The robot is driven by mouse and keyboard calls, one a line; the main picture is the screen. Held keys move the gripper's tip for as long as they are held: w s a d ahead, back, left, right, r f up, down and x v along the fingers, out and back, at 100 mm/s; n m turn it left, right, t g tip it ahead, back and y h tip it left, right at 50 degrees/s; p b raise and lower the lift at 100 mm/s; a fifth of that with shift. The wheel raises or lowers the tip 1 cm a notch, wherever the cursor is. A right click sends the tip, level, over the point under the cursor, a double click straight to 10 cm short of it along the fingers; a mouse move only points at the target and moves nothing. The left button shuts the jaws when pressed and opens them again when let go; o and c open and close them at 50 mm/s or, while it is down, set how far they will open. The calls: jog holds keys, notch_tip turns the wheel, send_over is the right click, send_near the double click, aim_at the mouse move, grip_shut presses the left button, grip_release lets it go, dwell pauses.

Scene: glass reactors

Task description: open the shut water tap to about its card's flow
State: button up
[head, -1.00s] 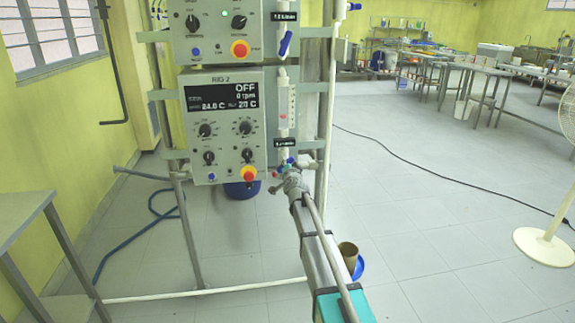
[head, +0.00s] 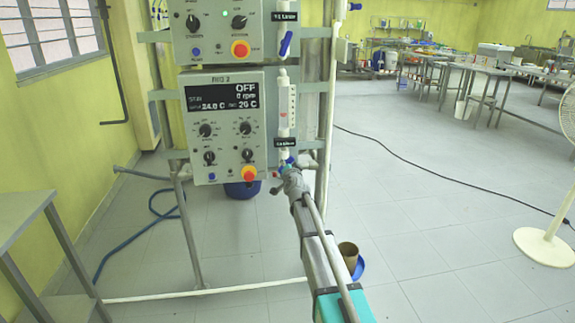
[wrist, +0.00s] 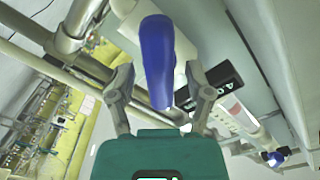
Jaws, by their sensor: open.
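The lower water tap has a blue lever handle, which fills the top middle of the wrist view (wrist: 157,60). It hangs between the two fingers of my gripper (wrist: 160,72), which are open on either side of it. I cannot tell whether either finger touches it. In the head view my gripper (head: 283,178) is at the lower tap, just under the black flow card (head: 285,142), and mostly hides the tap. The card's figure is too blurred to read. A clear flow meter (head: 284,105) stands above the card.
The RIG 2 control box (head: 225,125) with knobs and a red-yellow button is close left of the tap. An upper tap with a blue lever (head: 286,43) is above. A vertical pipe (head: 328,100) stands close right. The floor at right is open, with a fan (head: 545,240).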

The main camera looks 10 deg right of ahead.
jog(key=s, duration=1.2)
dwell(0.6)
jog(key=s+a+f+n+g+y, duration=0.35)
jog(key=s+f+n+g, duration=0.5)
jog(key=s+f, duration=0.65)
jog(key=s+d+f+g+h, duration=0.2)
jog(key=s+g, duration=0.3)
jog(key=s, duration=0.5)
jog(key=s+d+f+g+h, duration=0.1)
jog(key=s+f+g+h, duration=0.1)
jog(key=s+g, duration=0.5)
notch_tip(320, 180, up, 26)
jog(key=s+t+p, duration=0.1)
jog(key=t+p, duration=0.1)
jog(key=p, duration=2.3)
jog(key=shift+s, duration=0.35)
jog(key=shift+d+f+t+y, duration=0.1)
jog(key=shift+t+y, duration=0.15)
jog(key=shift+c, duration=0.6)
